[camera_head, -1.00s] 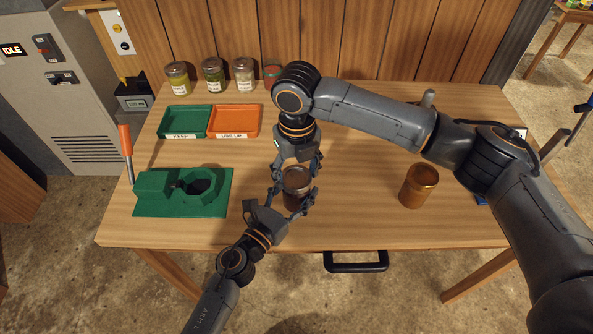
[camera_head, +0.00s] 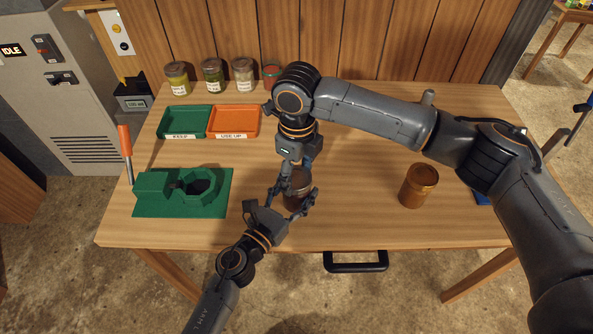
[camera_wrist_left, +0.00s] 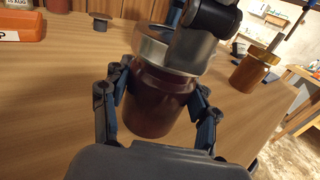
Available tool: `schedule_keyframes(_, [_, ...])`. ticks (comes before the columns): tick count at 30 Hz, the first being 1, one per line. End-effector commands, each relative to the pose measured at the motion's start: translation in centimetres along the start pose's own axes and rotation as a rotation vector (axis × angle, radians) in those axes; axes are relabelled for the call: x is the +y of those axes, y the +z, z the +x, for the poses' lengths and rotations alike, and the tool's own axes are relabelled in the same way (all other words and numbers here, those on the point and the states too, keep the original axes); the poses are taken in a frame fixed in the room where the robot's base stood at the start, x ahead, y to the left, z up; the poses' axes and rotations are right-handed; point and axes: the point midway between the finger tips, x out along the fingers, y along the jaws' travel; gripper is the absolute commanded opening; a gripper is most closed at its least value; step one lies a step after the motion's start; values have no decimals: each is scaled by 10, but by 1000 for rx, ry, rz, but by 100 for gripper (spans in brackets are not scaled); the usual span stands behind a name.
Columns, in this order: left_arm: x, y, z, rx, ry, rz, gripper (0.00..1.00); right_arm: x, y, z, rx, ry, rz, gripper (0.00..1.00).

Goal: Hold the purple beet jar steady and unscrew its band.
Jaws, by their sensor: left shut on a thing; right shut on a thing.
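The dark purple-red beet jar (camera_head: 292,202) stands upright at the front middle of the table. In the left wrist view the jar (camera_wrist_left: 156,105) carries a silvery band (camera_wrist_left: 152,48) around its top. My left gripper (camera_head: 294,200) is shut on the jar's body from the front, one finger on each side. My right gripper (camera_head: 297,176) comes down from above and is shut on the band. Its wrist and fingers hide much of the band and lid in both views, so I cannot tell how loose the band is.
A green holder (camera_head: 150,206) with an octagonal socket lies at left. Green (camera_head: 184,134) and orange (camera_head: 233,135) trays lie behind it, below several jars at the back. An amber jar (camera_head: 418,190) stands at right. The tabletop between the beet and amber jars is clear.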

Motion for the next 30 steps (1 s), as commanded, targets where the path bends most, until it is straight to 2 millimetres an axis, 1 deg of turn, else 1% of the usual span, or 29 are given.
schedule_keyframes(1, [-1, 2, 1, -5, -2, -1, 22, -1, -2, 2, 5, 0, 4, 27])
schedule_keyframes(4, [0, 2, 1, -4, -1, -1, 22, 0, -1, 0, 4, 0, 4, 27])
schedule_keyframes(21, [1, 1, 0, -2, 3, 0, 22, 1, 1, -24, -2, 1, 3, 27])
schedule_keyframes(30, [2, 1, 0, -1, 4, 0, 22, 1, 1, -26, -2, 1, 3, 27])
